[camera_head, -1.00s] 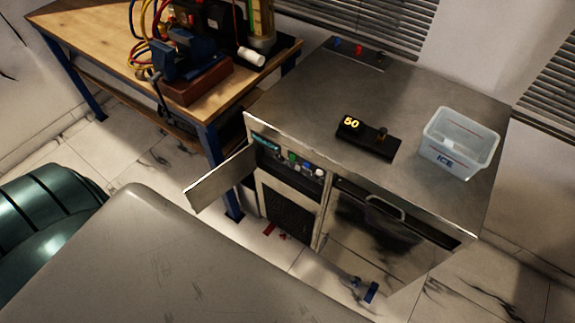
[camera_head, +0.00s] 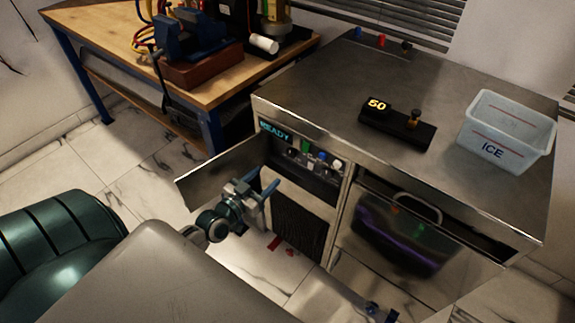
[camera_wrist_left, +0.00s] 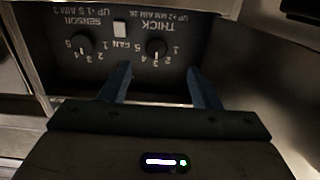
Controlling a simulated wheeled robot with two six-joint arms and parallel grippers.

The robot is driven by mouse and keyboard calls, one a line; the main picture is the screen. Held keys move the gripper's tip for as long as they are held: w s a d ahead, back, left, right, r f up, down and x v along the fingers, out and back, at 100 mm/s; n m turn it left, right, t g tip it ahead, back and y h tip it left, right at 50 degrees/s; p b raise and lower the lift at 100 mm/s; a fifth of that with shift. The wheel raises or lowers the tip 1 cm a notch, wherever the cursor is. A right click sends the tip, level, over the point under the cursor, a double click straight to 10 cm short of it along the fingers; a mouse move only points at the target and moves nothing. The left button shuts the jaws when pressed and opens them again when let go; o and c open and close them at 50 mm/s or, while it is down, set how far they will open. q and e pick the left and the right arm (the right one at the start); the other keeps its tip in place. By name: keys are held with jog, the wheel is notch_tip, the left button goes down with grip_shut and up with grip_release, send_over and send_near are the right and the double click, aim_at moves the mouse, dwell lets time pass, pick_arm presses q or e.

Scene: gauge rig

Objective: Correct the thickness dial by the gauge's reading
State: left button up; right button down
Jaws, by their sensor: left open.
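The gauge (camera_head: 396,123) is a black block on the steel counter with a brown-topped post and a lit yellow number, 50 or 60. The thickness dial (camera_wrist_left: 157,48), a black knob labelled THICK, shows upside down in the left wrist view. Its white mark seems to point near 3. The SENSOR dial (camera_wrist_left: 80,44) is beside it, with a pale button (camera_wrist_left: 120,27) between. My left gripper (camera_head: 262,184) is open and empty in front of the control panel (camera_head: 308,160). In the wrist view its fingers (camera_wrist_left: 160,83) lie apart below the dials, not touching them.
A hinged panel door (camera_head: 222,168) stands open left of my left gripper. A drawer front (camera_head: 400,235) with a handle tilts out on the right. An ICE bin (camera_head: 507,133) stands on the counter. A wooden workbench (camera_head: 108,38) is at the back left. Red scraps (camera_head: 275,243) lie on the floor.

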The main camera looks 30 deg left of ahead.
aim_at(290, 154)
pick_arm(q)
jog(key=w, duration=0.3)
jog(key=w+b, duration=0.1)
jog(key=w, duration=0.3)
jog(key=w+d+r+b, duration=0.1)
jog(key=w, duration=0.3)
pick_arm(e)
jog(key=shift+w+a+f+t+y, duration=0.2)
jog(key=shift+w+a+t+y, duration=0.1)
jog(key=shift+a+t, duration=0.25)
jog(key=shift+w+a+f+t+y, duration=0.2)
jog(key=shift+w+a+t, duration=0.1)
jog(key=shift+a+t, duration=0.2)
pick_arm(q)
jog(key=shift+c, duration=0.5)
pick_arm(e)
jog(key=shift+r, duration=0.1)
pick_arm(q)
jog(key=shift+d, duration=0.1)
jog(key=c, duration=0.9)
